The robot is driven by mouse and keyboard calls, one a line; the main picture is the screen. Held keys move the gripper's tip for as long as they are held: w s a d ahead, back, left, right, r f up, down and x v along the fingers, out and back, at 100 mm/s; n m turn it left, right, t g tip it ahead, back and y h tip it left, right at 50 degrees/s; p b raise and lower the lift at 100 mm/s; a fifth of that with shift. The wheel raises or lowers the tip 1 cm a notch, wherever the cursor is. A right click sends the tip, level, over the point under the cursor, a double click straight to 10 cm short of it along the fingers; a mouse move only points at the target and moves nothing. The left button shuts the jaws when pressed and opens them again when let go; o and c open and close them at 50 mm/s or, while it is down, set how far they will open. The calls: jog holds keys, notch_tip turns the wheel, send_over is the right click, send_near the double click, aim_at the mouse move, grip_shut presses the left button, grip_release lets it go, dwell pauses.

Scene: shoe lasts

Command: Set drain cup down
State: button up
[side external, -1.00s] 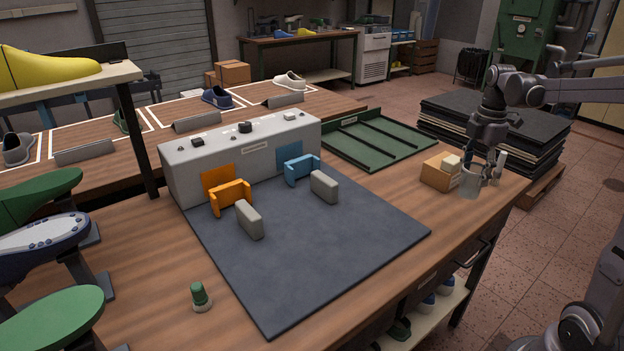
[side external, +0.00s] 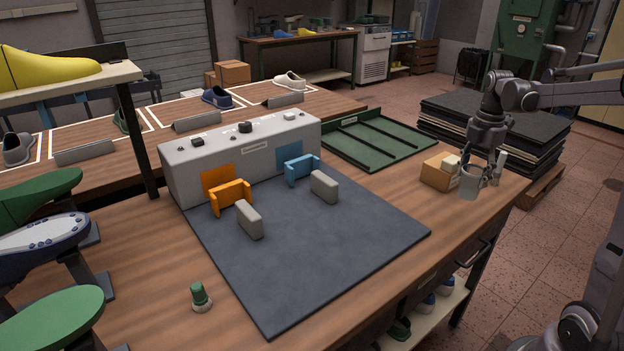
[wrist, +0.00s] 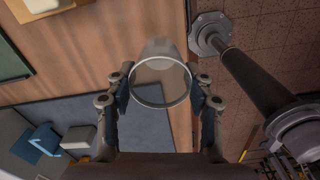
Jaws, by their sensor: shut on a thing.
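The drain cup (side external: 470,184) is a grey, upright-looking cup at the right end of the wooden bench, beside a small cardboard box. My gripper (side external: 482,172) is shut on it from above, with a finger on either side near the rim. In the wrist view the cup's round rim (wrist: 161,84) sits between the two fingers of my gripper (wrist: 160,92). I cannot tell whether the cup's base touches the bench top.
The cardboard box (side external: 437,174) with a pale block stands close left of the cup. The bench's right edge (side external: 516,197) is near. A green tray (side external: 376,137) lies behind, and a dark mat (side external: 310,240) with orange and blue brackets lies left. Bare wood separates mat and cup.

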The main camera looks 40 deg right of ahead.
jog(key=shift+w+a+f, duration=0.6)
jog(key=shift+w+f, duration=0.55)
jog(key=shift+f, duration=0.2)
jog(key=shift+w+a+f, duration=0.55)
jog(key=shift+w+f, duration=0.55)
jog(key=shift+f, duration=0.3)
jog(key=shift+w+a+f, duration=0.6)
jog(key=shift+w+f, duration=0.55)
jog(key=shift+f, duration=0.2)
jog(key=shift+f, duration=0.15)
jog(key=o, duration=1)
